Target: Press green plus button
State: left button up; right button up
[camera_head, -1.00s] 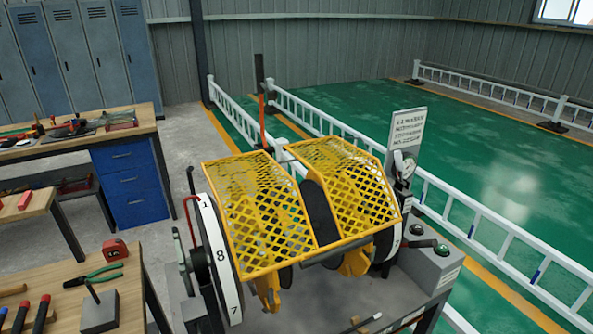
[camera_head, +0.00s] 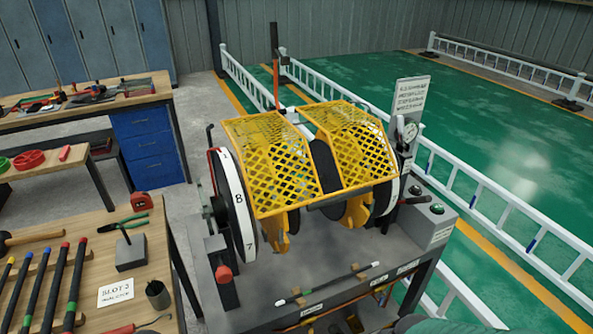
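A grey control box (camera_head: 425,222) sits at the right end of the machine bench, with a small green button (camera_head: 437,209) on its top. A second small button (camera_head: 415,190) is behind it, darker and partly lost beside a black handle. I cannot make out a plus mark on either one. Neither of my grippers shows in this view. A rounded grey-green shape at the bottom edge is cut off, and I cannot tell what it is.
The machine has a yellow mesh guard (camera_head: 310,160), a numbered white-rimmed wheel (camera_head: 236,205) and a gauge (camera_head: 408,130). A wooden table (camera_head: 75,260) with tools stands at left. A white railing (camera_head: 500,210) runs behind the control box.

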aim_at(439, 208)
jog(key=i+l, duration=0.1)
jog(key=l, duration=1.05)
jog(key=i+l, duration=0.15)
jog(key=l, duration=0.4)
